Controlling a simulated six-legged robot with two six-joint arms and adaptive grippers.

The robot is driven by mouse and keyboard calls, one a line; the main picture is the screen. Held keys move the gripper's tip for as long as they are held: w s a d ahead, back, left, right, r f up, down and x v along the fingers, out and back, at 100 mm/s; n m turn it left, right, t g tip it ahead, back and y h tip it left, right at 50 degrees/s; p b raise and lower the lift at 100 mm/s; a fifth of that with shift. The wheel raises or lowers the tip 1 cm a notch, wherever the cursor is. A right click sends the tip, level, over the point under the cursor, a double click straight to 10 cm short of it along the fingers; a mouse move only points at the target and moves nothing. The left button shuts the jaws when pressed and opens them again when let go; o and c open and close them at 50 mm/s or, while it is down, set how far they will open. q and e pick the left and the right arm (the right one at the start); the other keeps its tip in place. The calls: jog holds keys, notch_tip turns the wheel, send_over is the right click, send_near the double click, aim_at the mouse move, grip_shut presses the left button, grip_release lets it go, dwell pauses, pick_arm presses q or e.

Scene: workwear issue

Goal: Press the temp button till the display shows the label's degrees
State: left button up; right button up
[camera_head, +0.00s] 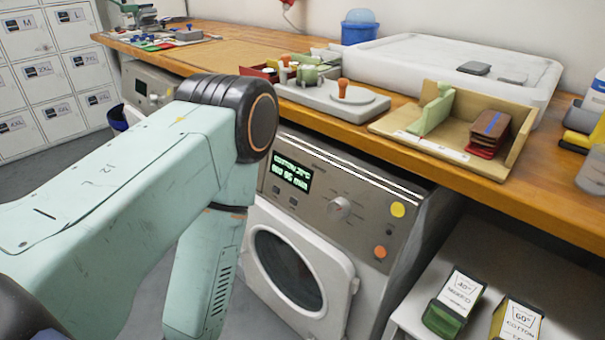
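A front-loading washing machine (325,262) stands under the wooden counter. Its lit display (292,174) shows two lines of green text; the upper seems to read COTTON with a degree figure, too small to read surely. Two small dark buttons, one on the left (276,189) and one on the right (293,201), sit below the display; I cannot tell which is temp. Two labelled boxes stand at lower right: one label (461,291) seems to read 40°, the other (521,322) 60° COTTON. My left arm crosses the left side; neither gripper is in view.
The panel also has a round knob (340,207), a yellow button (398,209) and an orange button (380,252). A second machine (147,90) stands behind my arm.

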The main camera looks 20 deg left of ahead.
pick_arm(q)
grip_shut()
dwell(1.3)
